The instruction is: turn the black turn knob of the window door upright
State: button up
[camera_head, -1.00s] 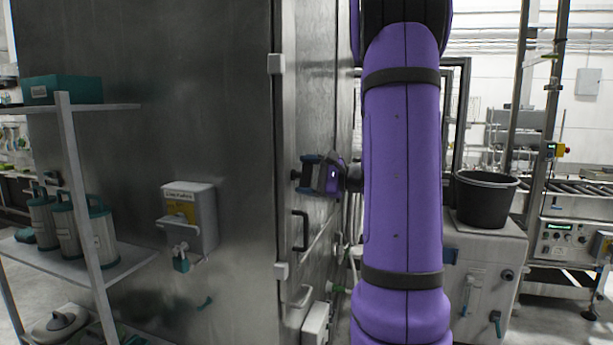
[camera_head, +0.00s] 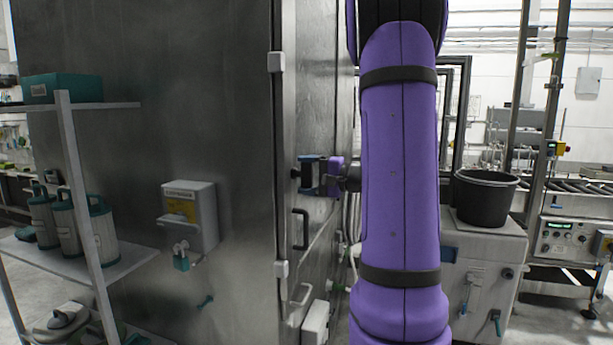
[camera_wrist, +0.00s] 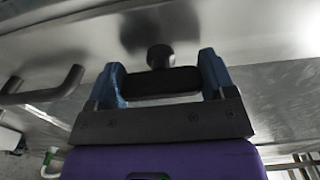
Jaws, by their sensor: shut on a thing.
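The black turn knob (camera_wrist: 160,83) shows in the wrist view as a dark bar on a short round stem, which meets a bright steel surface. The bar runs nearly in line with the black pull handle beside it. My gripper (camera_wrist: 162,80) has its two blue fingers at the bar's two ends and is shut on it. In the head view my gripper (camera_head: 307,173) is at the narrow steel door side (camera_head: 325,120), above the handle. There the knob is mostly hidden by the fingers.
The black pull handle (camera_head: 300,229) sits just below my gripper, and it also shows in the wrist view (camera_wrist: 45,92). A steel panel with a dispenser (camera_head: 190,215) and a shelf rack (camera_head: 75,190) stand left. A black bucket (camera_head: 486,197) stands right.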

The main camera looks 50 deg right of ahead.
dwell(0.3)
jog(key=o, duration=0.9)
jog(key=shift+v, duration=5.4)
jog(key=shift+w+a, duration=0.1)
jog(key=shift+a, duration=0.05)
